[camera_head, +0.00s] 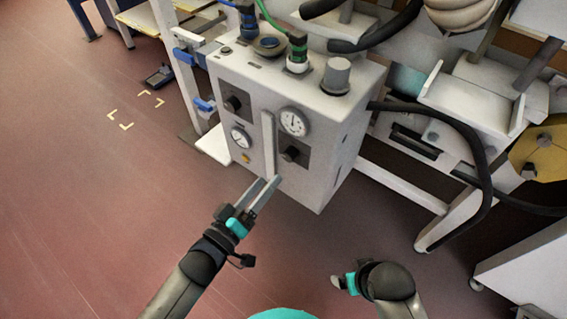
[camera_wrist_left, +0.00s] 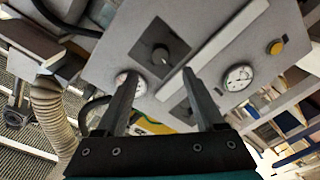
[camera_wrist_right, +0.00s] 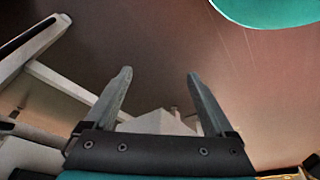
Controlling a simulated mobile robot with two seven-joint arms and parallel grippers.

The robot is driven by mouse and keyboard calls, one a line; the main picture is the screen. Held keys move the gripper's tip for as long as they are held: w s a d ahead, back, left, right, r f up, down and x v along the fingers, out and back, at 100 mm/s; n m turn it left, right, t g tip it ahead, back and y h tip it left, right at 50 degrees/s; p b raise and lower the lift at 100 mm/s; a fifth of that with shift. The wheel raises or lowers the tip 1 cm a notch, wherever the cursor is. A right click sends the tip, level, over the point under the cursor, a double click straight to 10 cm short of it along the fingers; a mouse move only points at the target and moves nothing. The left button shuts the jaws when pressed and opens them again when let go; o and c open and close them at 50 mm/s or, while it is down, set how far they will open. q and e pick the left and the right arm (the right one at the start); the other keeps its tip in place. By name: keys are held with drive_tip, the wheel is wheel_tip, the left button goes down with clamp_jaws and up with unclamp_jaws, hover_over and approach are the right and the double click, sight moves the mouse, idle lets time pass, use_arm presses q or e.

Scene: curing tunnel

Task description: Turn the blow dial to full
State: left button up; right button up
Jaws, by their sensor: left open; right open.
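A grey control box (camera_head: 310,185) stands ahead with two dark knobs on its front: one upper left (camera_head: 232,103) and one lower right (camera_head: 290,153). A pale upright bar (camera_head: 268,145) separates them. I cannot read which knob is the blow dial. My left gripper (camera_head: 269,181) is open and empty, in front of the panel's lower edge, below the lower right knob. The left wrist view shows one knob (camera_wrist_left: 160,54) clear beyond the fingers; another dark knob is partly hidden by a finger. My right gripper (camera_wrist_right: 158,80) is open and empty, low over the floor.
Two round gauges, right (camera_head: 293,122) and left (camera_head: 240,138), and a yellow button (camera_head: 246,157) are on the panel. Hoses and connectors rise from the box top. A black hose (camera_head: 470,135) loops at its right beside machine framing.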

sight(287, 158)
use_arm(q)
drive_tip(key=b+x, duration=0.2)
drive_tip(key=x, duration=0.4)
drive_tip(key=shift+w, duration=0.1)
drive_tip(key=shift+b+x, duration=0.3)
drive_tip(key=shift+x, duration=0.65)
use_arm(e)
wheel_tip(287, 158, up, 6)
drive_tip(key=w+t, duration=0.1)
use_arm(q)
clamp_jaws()
